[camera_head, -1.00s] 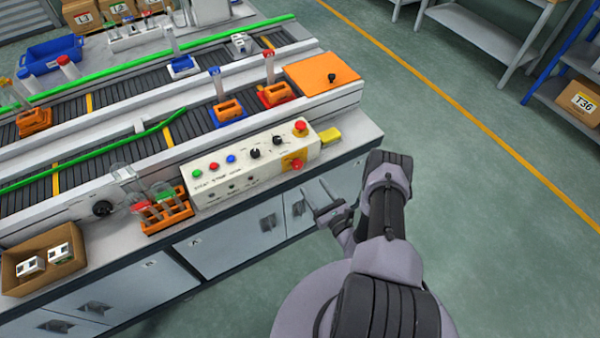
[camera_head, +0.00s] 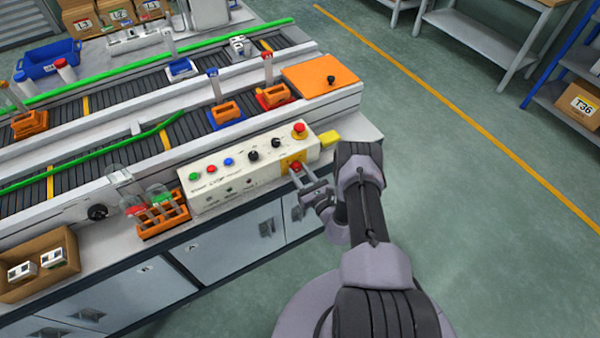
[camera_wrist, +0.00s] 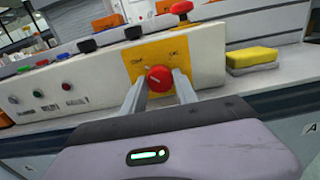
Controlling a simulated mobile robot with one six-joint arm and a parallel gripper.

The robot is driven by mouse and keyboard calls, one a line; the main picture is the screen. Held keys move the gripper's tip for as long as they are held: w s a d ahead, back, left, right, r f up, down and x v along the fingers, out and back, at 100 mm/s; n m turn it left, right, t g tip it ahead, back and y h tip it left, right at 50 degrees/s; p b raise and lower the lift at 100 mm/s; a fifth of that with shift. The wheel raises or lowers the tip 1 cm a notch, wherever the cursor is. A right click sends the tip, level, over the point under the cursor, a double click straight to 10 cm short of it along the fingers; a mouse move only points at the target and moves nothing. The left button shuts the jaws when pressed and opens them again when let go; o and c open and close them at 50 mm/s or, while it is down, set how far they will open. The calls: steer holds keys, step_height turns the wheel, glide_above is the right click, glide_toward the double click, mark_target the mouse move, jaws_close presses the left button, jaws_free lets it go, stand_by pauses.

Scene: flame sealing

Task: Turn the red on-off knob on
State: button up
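The red on-off knob (camera_wrist: 159,78) sits on a yellow plate (camera_wrist: 150,55) on the front of the white control box (camera_wrist: 206,48). In the head view the knob (camera_head: 296,166) is at the right end of the box (camera_head: 240,185), below the red mushroom button (camera_head: 299,131). My gripper (camera_wrist: 158,82) is open, with one finger on each side of the knob in the wrist view. The fingertips also show close to the box in the head view (camera_head: 304,178). I cannot tell whether the fingers touch the knob. A pale mark shows on the knob's face.
A yellow block (camera_wrist: 252,58) lies on the bench right of the box. Black knobs (camera_head: 254,156) and coloured buttons (camera_head: 211,167) line the box's top. An orange rack with tubes (camera_head: 163,222) stands left of the box. Floor right of the bench is clear.

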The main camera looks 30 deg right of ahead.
steer(key=shift+f, duration=0.1)
jaws_close()
steer(key=m+b, duration=0.2)
steer(key=m, duration=0.1)
steer(key=shift+f, duration=0.1)
steer(key=m+b, duration=0.3)
steer(key=m, duration=0.2)
steer(key=shift+m, duration=0.3)
steer(key=m+b, duration=0.2)
steer(key=m, duration=0.2)
steer(key=shift+m, duration=0.3)
steer(key=m+b, duration=0.1)
steer(key=m, duration=0.3)
steer(key=shift+m, duration=0.3)
steer(key=o, duration=1.2)
jaws_free()
steer(key=shift+r, duration=0.2)
steer(key=shift+s, duration=0.15)
